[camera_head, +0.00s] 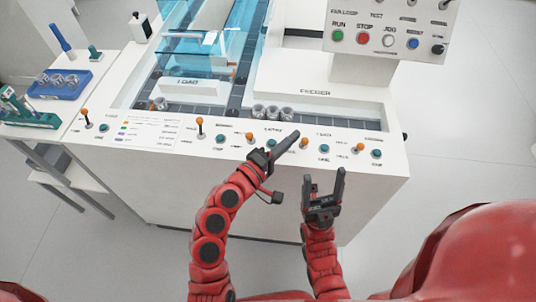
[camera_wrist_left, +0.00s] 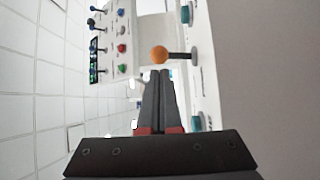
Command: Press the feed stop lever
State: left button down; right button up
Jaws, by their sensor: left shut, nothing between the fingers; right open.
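Several orange-knobbed levers stand along the machine's white front panel, with labels too small to read, so I cannot tell which is the feed stop lever. My left gripper (camera_head: 295,136) is shut and empty, its fingertips close to one orange-knobbed lever (camera_head: 304,143). In the left wrist view an orange knob (camera_wrist_left: 159,54) on a dark stem sits just beyond the closed fingertips (camera_wrist_left: 158,72). I cannot tell if they touch. My right gripper (camera_head: 324,178) is open and empty in front of the panel, lower in the head view.
Teal buttons (camera_head: 323,148) sit between the levers. Metal cups (camera_head: 273,112) stand in the feeder channel behind. A button box (camera_head: 390,38) rises at the back right. A blue tray (camera_head: 58,83) lies on the left side table. Floor is clear at the right.

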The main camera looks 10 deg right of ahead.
pick_arm(q)
jog(key=v, duration=1.6)
jog(key=shift+s+a, duration=0.2)
jog(key=shift+s, duration=0.05)
jog(key=shift+f, duration=0.1)
